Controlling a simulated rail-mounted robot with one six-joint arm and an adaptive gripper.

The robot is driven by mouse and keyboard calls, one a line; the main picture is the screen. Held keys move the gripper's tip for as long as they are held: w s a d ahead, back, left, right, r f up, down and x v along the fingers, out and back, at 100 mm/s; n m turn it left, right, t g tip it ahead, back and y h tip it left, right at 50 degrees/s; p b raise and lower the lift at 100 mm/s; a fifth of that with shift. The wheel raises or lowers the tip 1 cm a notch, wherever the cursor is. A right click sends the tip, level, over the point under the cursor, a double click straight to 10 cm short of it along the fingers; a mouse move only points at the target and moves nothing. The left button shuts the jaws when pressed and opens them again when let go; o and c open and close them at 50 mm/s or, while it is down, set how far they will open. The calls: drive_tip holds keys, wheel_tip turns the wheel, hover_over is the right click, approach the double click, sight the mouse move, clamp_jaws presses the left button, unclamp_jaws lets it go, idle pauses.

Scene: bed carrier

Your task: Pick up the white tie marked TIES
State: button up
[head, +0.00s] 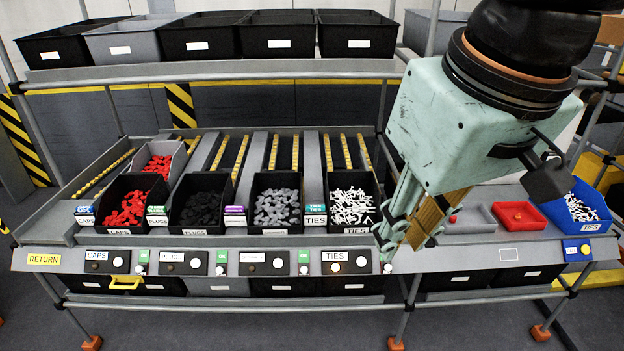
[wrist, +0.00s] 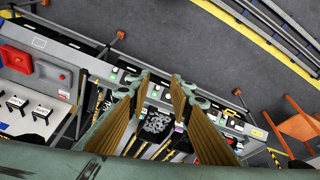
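Several white ties (head: 350,206) lie in a heap in a black bin with a white TIES label (head: 356,230), on the middle shelf of the rack in the head view. More white pieces of similar look (head: 580,207) lie in a blue bin (head: 563,214) at the far right. My gripper (head: 404,240) hangs just right of the TIES bin, pointing down. In the wrist view my gripper (wrist: 162,84) has its two ridged fingers apart, with nothing held between them. I cannot make out the TIES bin there; the left finger may hide it.
Left of the TIES bin stand bins of grey pieces (head: 277,205), black pieces (head: 202,207) and red pieces (head: 126,207). A red tray (head: 519,217) sits right of my gripper. Empty bins (head: 278,36) line the upper shelf above. A button panel (head: 346,262) runs along the front edge.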

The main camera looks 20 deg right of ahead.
drive_tip(key=w+d+f+n+g, duration=0.1)
drive_tip(key=w+d+n, duration=0.3)
drive_tip(key=w, duration=1.3)
drive_tip(key=w+d+f+n+g, duration=0.1)
drive_tip(key=w+d+n, duration=0.2)
drive_tip(key=w, duration=1.3)
drive_tip(key=w+d+f+n, duration=0.2)
drive_tip(key=w+d+f, duration=0.2)
drive_tip(key=w+f, duration=0.4)
drive_tip(key=w+d+f+n+p, duration=0.1)
drive_tip(key=w+d+f+n, duration=0.2)
drive_tip(key=w+f, duration=0.6)
drive_tip(key=w+d+f+n+g, duration=0.1)
drive_tip(key=w+d+f+n, duration=0.1)
drive_tip(key=w+d+f, duration=0.5)
wheel_tip(320, 180, down, 2)
drive_tip(key=w, duration=0.3)
drive_tip(key=shift+p, duration=0.35)
drive_tip(key=shift+f, duration=0.1)
hover_over(356, 208)
drive_tip(key=shift+f+b, duration=0.4)
drive_tip(key=shift+f, duration=3.8)
drive_tip(key=shift+s+f, duration=0.1)
drive_tip(key=shift+f, duration=0.05)
drive_tip(key=shift+w+f+b, duration=0.2)
drive_tip(key=shift+f+b, duration=0.1)
drive_tip(key=shift+f, duration=2.15)
